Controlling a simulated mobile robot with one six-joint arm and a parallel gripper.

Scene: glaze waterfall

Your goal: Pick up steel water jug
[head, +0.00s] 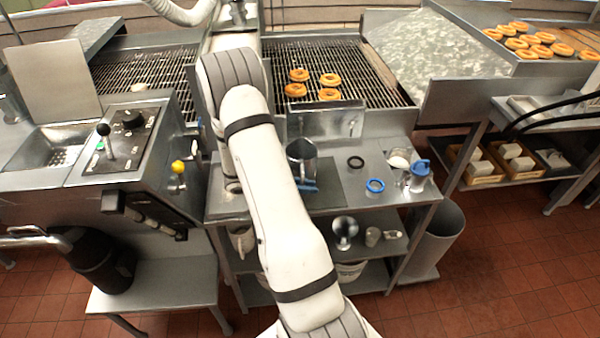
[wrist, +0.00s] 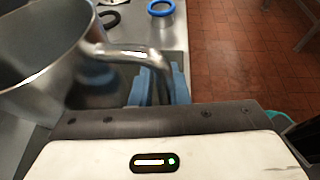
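The steel water jug (head: 302,152) stands upright, apparently on the dark mat on the steel worktable. It fills the upper left of the wrist view (wrist: 40,55), open at the top, with its handle reaching right. My gripper (head: 308,187) is at the handle on the jug's near side. In the wrist view, the blue fingertips (wrist: 158,86) lie close on both sides of the handle's lower part, and they look shut on it. The exact contact is partly hidden by the handle and the gripper body.
A black ring (head: 356,162), a blue-rimmed container (head: 375,186) and a blue-lidded container (head: 420,175) stand to the jug's right on the worktable (head: 405,195). A grate with several doughnuts (head: 329,80) lies behind. Red floor (head: 500,250) is open at the right.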

